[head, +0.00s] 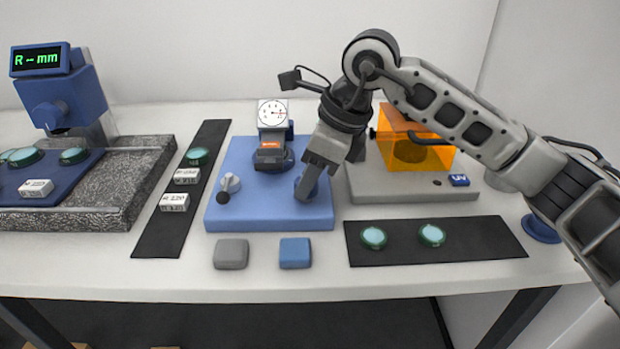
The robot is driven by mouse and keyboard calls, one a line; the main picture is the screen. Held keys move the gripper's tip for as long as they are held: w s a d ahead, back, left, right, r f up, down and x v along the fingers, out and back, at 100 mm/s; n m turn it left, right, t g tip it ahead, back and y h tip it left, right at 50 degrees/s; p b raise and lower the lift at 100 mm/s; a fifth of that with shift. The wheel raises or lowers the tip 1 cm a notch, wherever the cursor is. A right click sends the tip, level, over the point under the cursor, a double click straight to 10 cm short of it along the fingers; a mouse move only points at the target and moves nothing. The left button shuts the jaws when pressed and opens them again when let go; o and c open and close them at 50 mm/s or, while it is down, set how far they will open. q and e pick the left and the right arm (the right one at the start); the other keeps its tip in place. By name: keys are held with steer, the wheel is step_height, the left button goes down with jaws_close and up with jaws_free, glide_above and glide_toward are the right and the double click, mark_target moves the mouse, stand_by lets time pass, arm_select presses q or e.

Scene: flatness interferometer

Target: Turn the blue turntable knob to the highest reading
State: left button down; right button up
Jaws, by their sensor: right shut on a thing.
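The blue base plate (265,215) stands mid-table with a white round dial (272,112) at its back. The dial has a red mark or needle; its exact reading is too small to tell. The right gripper reaches down from the upper right and is shut on this knob. My left gripper is not in view.
A grey block (231,254) and blue block (295,253) lie in front. An orange box (415,152) stands right. A black strip (440,242) holds two green-rimmed discs. A granite instrument (130,165) stands left.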

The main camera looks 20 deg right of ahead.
steer(key=shift+m, duration=0.7)
steer(key=shift+h+b, duration=0.3)
steer(key=o, duration=1)
steer(key=shift+t, duration=0.3)
steer(key=shift+c, duration=0.2)
steer(key=v, duration=1.6)
steer(key=shift+p, duration=0.35)
